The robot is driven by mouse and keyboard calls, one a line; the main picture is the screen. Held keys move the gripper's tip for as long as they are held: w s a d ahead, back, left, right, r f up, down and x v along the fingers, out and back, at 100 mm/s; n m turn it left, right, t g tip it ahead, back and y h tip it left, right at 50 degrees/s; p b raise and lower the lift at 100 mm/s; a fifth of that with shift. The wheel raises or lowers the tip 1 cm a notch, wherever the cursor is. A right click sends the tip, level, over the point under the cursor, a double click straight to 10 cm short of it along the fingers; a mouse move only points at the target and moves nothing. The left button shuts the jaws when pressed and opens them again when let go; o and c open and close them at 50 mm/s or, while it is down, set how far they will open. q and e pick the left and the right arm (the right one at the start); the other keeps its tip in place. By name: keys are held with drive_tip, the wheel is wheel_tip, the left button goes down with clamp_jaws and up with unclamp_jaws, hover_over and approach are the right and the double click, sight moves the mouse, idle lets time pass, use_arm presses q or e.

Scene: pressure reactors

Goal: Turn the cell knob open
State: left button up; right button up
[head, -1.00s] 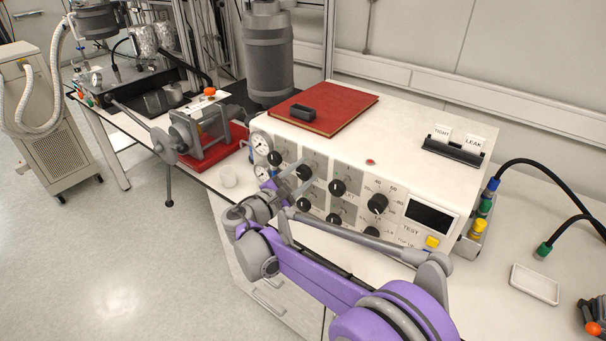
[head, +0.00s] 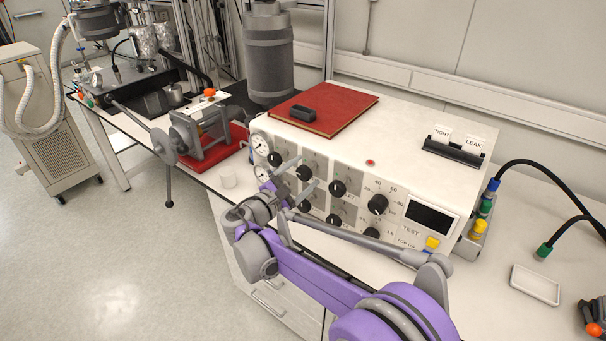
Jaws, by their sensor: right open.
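The white control box has a front panel with several black knobs in rows. Small panel labels are too blurred to read, so I cannot tell which knob is the cell one. One upper-row knob (head: 303,173) lies between the fingertips of my right gripper (head: 309,171) as seen in this view. The right gripper is open, its two grey fingers pointing at the panel. I cannot tell whether they touch the knob. Other knobs are an upper one (head: 337,188), a lower one (head: 333,220) and a larger one (head: 377,204). My left gripper is out of view.
A red book (head: 325,108) with a black object lies on the box (head: 420,120). Gauges (head: 261,144) sit at the panel's left end. A white tray (head: 535,284) lies at right.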

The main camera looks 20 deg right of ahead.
drive_tip(key=b+v, duration=0.1)
drive_tip(key=v, duration=0.9)
drive_tip(key=shift+s+a, duration=0.2)
drive_tip(key=shift+a, duration=0.05)
